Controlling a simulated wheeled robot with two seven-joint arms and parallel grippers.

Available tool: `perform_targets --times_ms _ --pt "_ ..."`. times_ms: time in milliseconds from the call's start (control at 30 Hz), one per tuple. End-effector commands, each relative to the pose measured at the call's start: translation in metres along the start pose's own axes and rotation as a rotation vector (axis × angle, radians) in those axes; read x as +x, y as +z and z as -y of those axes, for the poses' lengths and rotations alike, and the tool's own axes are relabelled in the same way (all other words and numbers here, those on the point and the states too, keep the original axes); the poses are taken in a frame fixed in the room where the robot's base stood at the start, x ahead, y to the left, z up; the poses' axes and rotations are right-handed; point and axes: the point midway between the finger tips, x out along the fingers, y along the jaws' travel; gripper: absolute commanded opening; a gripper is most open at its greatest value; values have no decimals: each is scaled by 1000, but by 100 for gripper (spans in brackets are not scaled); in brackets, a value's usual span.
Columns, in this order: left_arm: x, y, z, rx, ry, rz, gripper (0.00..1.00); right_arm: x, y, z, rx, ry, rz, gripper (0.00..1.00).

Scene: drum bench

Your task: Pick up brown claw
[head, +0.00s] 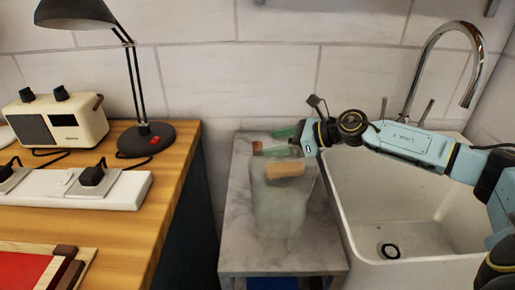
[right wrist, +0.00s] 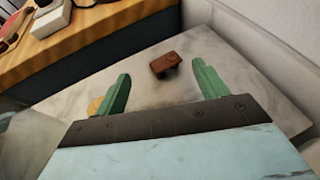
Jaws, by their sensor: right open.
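The brown claw (right wrist: 165,64) looks like a small reddish-brown block with a notch and lies on the grey marble-like stand top (right wrist: 150,95). In the head view, a small brown piece (head: 257,149) shows at the far left of the stand, beyond a clear container. My right gripper (right wrist: 160,78) is open, its two green fingers on either side of the claw's line, with the claw a little beyond the fingertips and apart from them. In the head view, the right gripper (head: 284,140) hangs over the back of the stand. My left gripper is not in view.
A clear container (head: 277,220) stands on the stand, with a tan block (head: 285,170) seen at its upper part. A white sink (head: 400,265) is on the right. A wooden bench (head: 175,190) with a lamp (head: 150,138), radio (head: 58,122) and power strip (head: 50,187) is on the left.

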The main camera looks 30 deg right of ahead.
Motion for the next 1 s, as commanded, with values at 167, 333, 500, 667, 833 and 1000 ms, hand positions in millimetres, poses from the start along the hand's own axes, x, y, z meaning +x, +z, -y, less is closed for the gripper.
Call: perform_targets --times_ms 167,333,500,667,833,1000 --pt "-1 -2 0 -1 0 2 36 22 -3 5 -1 2 4 72" --pt "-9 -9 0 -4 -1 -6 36 44 -4 7 0 2 3 72" --pt "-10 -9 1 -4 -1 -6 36 51 -5 7 -1 1 0 72" --pt "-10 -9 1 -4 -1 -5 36 50 -5 7 -1 0 -1 72" --pt "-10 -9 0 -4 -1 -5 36 50 -5 7 -1 0 -1 50" --pt "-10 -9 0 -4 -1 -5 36 50 -5 7 -1 0 -1 27"
